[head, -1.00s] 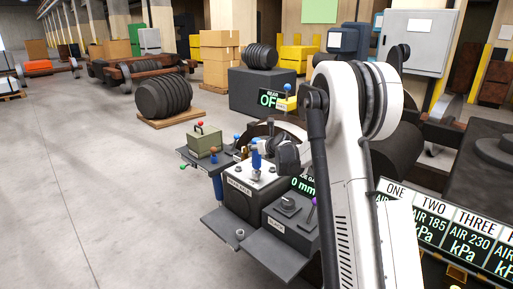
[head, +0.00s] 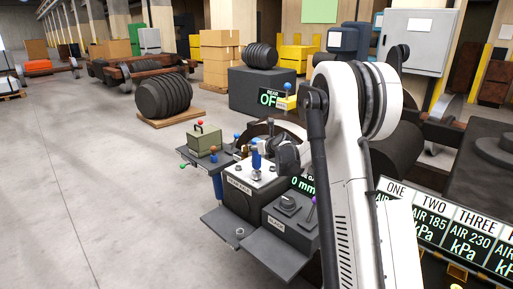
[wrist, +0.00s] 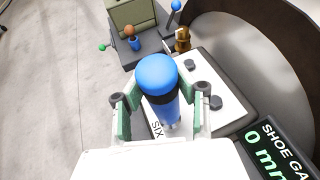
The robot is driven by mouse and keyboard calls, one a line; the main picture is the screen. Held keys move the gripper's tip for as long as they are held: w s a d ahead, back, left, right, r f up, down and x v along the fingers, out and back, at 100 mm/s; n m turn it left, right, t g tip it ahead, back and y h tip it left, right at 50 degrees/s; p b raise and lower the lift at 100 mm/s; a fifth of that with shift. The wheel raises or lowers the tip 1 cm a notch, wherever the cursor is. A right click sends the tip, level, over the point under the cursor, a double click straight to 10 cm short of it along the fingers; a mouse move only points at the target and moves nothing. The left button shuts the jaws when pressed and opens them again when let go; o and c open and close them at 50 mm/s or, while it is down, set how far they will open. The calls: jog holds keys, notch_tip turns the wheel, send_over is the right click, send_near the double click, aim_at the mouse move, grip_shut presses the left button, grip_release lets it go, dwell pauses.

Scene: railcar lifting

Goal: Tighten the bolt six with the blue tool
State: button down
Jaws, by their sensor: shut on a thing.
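The blue tool (wrist: 158,80), with a rounded blue top and a dark collar, stands upright between the fingers of my gripper (wrist: 158,112) in the wrist view. The fingers are closed on its sides. Its lower end reaches down to the white plate (wrist: 225,110) beside the label SIX (wrist: 157,130). The tool hides bolt six, so I cannot see how they meet. Two dark bolts, one farther back (wrist: 190,64) and one at the right (wrist: 215,102), stand on the same plate. In the head view the blue tool (head: 257,160) shows above the plate, left of my dark wrist.
A green box (head: 204,141) and small coloured-knob levers sit on the shelf left of the plate. The SHOE GAP display (wrist: 277,150) reads 0 mm at the right. A dark curved wheel (wrist: 235,50) rises behind the plate. The floor at left is open.

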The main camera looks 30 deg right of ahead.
aim_at(256, 139)
jog(key=shift+f+b, duration=0.4)
jog(key=shift+f, duration=0.05)
dwell(0.8)
jog(key=shift+r, duration=0.2)
dwell(0.5)
jog(key=shift+r+p, duration=1.7)
jog(key=shift+r, duration=1.65)
